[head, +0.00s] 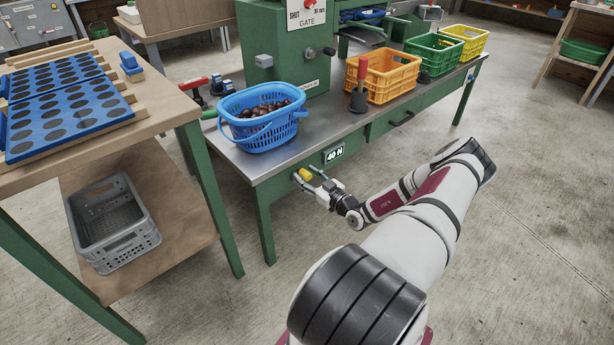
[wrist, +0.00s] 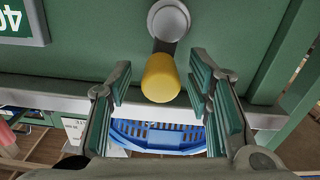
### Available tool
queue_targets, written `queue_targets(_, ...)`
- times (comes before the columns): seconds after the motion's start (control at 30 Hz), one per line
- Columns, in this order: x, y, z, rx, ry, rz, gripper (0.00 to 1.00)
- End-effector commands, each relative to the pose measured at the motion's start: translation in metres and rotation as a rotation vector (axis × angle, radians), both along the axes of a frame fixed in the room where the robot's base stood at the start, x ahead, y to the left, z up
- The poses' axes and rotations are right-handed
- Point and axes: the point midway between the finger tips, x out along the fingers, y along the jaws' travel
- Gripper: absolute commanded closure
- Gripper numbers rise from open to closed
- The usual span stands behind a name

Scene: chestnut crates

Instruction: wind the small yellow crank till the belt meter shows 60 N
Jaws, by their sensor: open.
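The small yellow crank handle (head: 306,175) sticks out from the green front of the machine table, below the metal top. In the wrist view the yellow knob (wrist: 161,78) hangs from a grey crank arm and hub (wrist: 169,20). My gripper (head: 320,178) is at the crank with its jaws open. In the wrist view the fingers (wrist: 163,90) stand to the left and right of the knob, with a gap on both sides. The belt meter (head: 335,154) reads 40 N. It shows partly and upside down in the wrist view (wrist: 14,20).
A blue basket of chestnuts (head: 262,137) stands on the metal tabletop above the crank. Orange (head: 362,90), green (head: 433,62) and yellow (head: 470,50) crates line the table. A grey crate (head: 118,248) sits on the left bench's lower shelf. Floor beyond my arm is clear.

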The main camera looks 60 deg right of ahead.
Motion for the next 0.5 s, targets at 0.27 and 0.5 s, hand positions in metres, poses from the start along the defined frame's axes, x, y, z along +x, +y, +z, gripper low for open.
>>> queue_targets(0.27,-0.045,0.009,0.0,0.0,0.002,-0.002,0.54)
queue_targets(0.5,-0.089,0.02,0.0,0.0,0.002,-0.003,0.54)
